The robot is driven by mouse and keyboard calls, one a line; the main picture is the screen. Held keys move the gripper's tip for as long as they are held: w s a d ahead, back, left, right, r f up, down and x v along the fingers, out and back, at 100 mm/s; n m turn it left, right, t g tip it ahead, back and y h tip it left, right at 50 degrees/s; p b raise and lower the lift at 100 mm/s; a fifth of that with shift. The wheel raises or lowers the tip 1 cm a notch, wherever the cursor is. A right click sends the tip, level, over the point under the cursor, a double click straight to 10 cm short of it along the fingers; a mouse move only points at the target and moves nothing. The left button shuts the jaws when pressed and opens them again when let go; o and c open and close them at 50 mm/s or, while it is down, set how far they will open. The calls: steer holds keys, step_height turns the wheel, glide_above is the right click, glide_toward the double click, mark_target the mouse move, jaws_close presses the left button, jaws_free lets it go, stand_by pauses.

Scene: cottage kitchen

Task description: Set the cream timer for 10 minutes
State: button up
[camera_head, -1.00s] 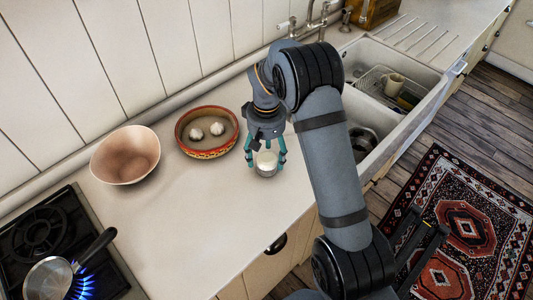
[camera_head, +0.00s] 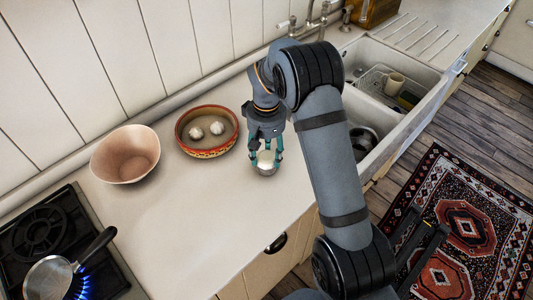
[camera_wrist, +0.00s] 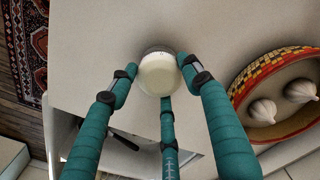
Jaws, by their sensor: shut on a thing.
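The cream timer (camera_head: 266,163) stands on the pale counter, to the right of the patterned bowl. It is a small round body with a cream top and a grey lower part. My gripper (camera_head: 265,158) points down over it, with teal fingers closed around its top. In the wrist view the cream top (camera_wrist: 160,75) sits between the fingertips of my gripper (camera_wrist: 157,77), with fingers on its left and right sides and another below it. No dial marks can be read.
A red-and-yellow patterned bowl (camera_head: 207,153) with two garlic bulbs (camera_head: 217,128) stands close left of my gripper. A pinkish bowl (camera_head: 125,154) is farther left. A pan (camera_head: 48,279) sits by a lit blue flame at lower left. The sink (camera_head: 412,76) is at right. The front counter is clear.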

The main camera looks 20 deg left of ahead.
mark_target(267, 155)
steer(key=shift+w+f+b, duration=0.1)
steer(key=shift+f+b, duration=0.1)
steer(key=shift+b, duration=0.2)
steer(key=shift+r+m, duration=0.2)
steer(key=shift+m, duration=0.1)
steer(key=o, duration=1.1)
steer(key=shift+o, duration=0.3)
step_height(267, 155, up, 12)
